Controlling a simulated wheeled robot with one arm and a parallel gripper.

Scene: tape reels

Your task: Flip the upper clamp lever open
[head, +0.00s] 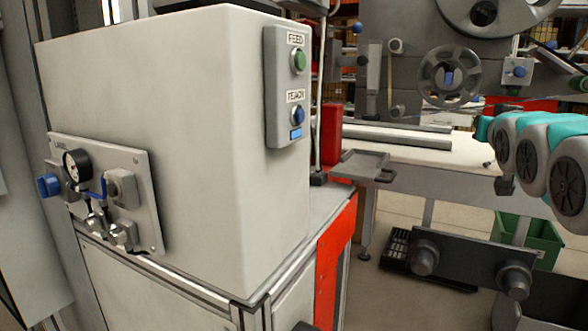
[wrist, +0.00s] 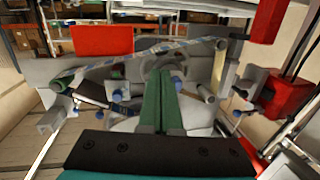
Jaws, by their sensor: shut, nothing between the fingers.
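My gripper (wrist: 163,76) shows in the wrist view as two long green fingers lying together, shut and empty. They point toward the tape reel machine, with the fingertips in front of a grey reel (wrist: 158,62); I cannot tell the gap. Small blue knobs stand on either side, one at the left (wrist: 117,95) and one at the right (wrist: 243,93). I cannot tell which part is the upper clamp lever, or whether it is open. In the head view the machine panel (head: 395,75) carries a spoked reel (head: 448,76) and a blue-knobbed block (head: 517,71). My gripper is not visible there.
A large pale cabinet (head: 150,130) with a gauge panel (head: 107,190) and a button box (head: 288,85) fills the head view's left. A white bench (head: 420,160) stands beyond it. A red block (wrist: 293,93) is at the wrist view's right.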

